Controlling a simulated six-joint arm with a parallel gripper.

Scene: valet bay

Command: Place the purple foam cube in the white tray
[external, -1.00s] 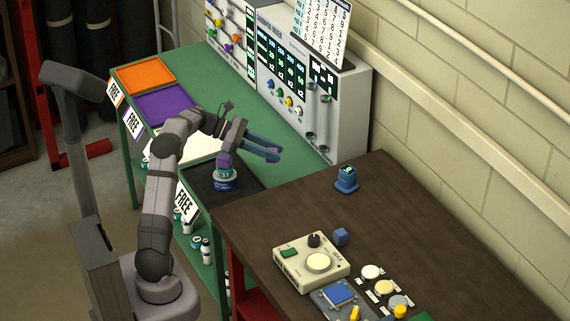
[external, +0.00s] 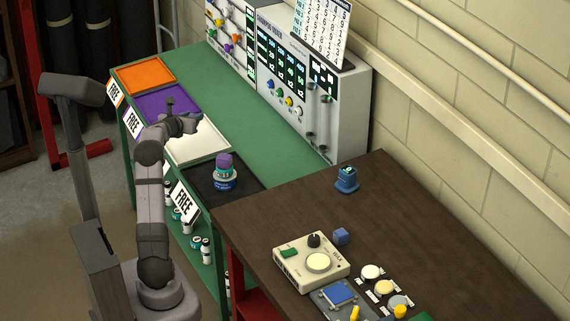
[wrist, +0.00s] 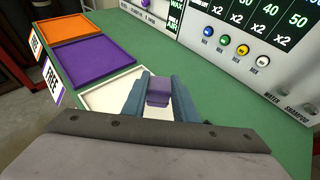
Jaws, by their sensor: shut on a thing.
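In the wrist view a purple foam cube (wrist: 158,92) sits between the blue fingers of my gripper (wrist: 158,86), which is shut on it. The white tray (wrist: 97,97) shows behind and to the left of the fingers, partly covered by them. In the external view my gripper (external: 188,122) is over the far side of the white tray (external: 200,150); its fingers and the held cube cannot be made out there. The height of the cube above the tray is hard to tell.
A purple tray (external: 178,99) and an orange tray (external: 146,75) lie farther along the green bench. A black tray (external: 250,187) holds a blue container (external: 223,184) with a purple top (external: 224,161). The control panel (external: 325,125) stands behind the bench.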

